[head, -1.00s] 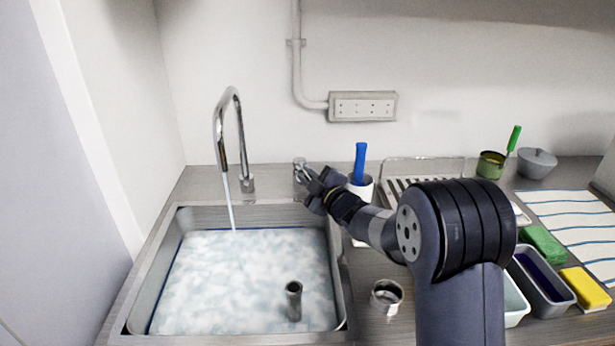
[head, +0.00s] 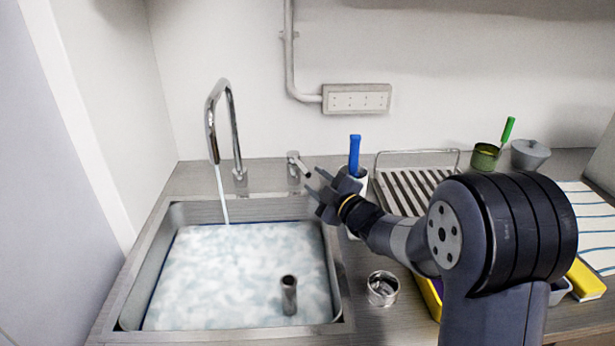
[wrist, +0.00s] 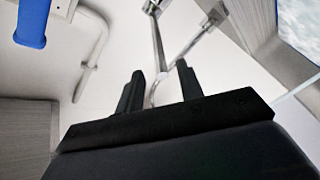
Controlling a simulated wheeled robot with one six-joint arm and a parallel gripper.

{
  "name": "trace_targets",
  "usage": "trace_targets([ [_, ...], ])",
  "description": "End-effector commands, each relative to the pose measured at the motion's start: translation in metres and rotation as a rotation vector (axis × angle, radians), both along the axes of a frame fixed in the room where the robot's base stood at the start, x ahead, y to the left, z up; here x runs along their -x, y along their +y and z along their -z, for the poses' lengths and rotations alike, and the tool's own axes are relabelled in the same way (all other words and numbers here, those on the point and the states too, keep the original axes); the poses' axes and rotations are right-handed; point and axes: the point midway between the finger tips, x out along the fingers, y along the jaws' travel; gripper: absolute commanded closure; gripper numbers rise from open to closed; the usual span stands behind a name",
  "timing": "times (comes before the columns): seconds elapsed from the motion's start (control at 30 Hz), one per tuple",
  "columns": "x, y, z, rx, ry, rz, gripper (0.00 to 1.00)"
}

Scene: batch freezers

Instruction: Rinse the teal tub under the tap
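The chrome tap (head: 237,120) stands behind the sink, and water (head: 223,195) runs from its spout into the basin. Its separate lever (head: 293,163) stands to the right of the spout. My gripper (head: 313,183) is open and empty, just right of and in front of the lever. Its two fingers are apart in the wrist view (wrist: 160,88), with nothing between them. I cannot make out the teal tub now; my arm hides part of the counter at right.
The sink (head: 338,270) holds foamy water and an upright metal tube (head: 289,295). A blue-handled brush (head: 354,155) stands close behind my gripper. A metal ring (head: 382,288), a drying rack (head: 415,190), a yellow-edged container (head: 428,298) and a yellow sponge (head: 586,280) occupy the counter.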

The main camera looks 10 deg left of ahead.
Motion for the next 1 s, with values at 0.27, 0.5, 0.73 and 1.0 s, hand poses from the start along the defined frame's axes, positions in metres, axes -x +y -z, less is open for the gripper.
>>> trace_targets([
  [0.27,0.024,-0.024,0.001,0.001,0.001,0.002,0.64],
  [0.5,0.027,-0.026,0.000,0.000,0.000,0.000,0.64],
  [0.73,0.025,-0.024,0.000,0.001,0.001,-0.001,0.64],
  [1.0,0.000,0.001,-0.001,0.001,0.001,-0.002,0.64],
])
